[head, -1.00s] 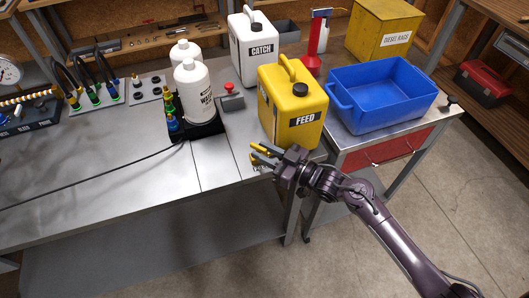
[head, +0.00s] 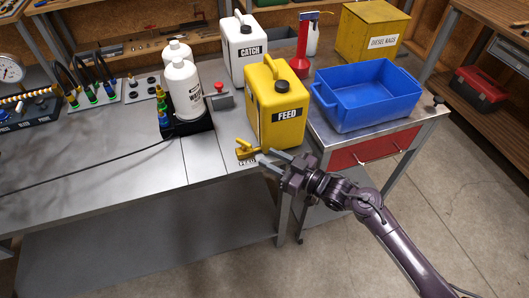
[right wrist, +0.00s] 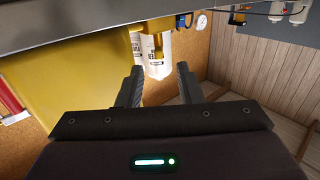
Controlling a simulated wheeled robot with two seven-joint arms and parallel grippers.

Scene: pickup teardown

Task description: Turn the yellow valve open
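The yellow valve (head: 246,152) sits at the front edge of the metal bench, left of the yellow FEED can (head: 276,105), with a FEED label beside it. My right gripper (head: 267,157) is just right of the valve, fingers apart and nothing between them. In the right wrist view the open right gripper (right wrist: 159,72) points at the yellow valve (right wrist: 150,42), which is beyond the fingertips near the top. The fingers look clear of it. Whether the valve is open or closed I cannot tell. My left gripper is not in view.
The FEED can stands close behind my right gripper. White bottles (head: 185,88) stand in a black tray left of it, beside a red-button box (head: 220,98). A blue bin (head: 367,98) sits on the cart at right. The bench front left of the valve is mostly clear.

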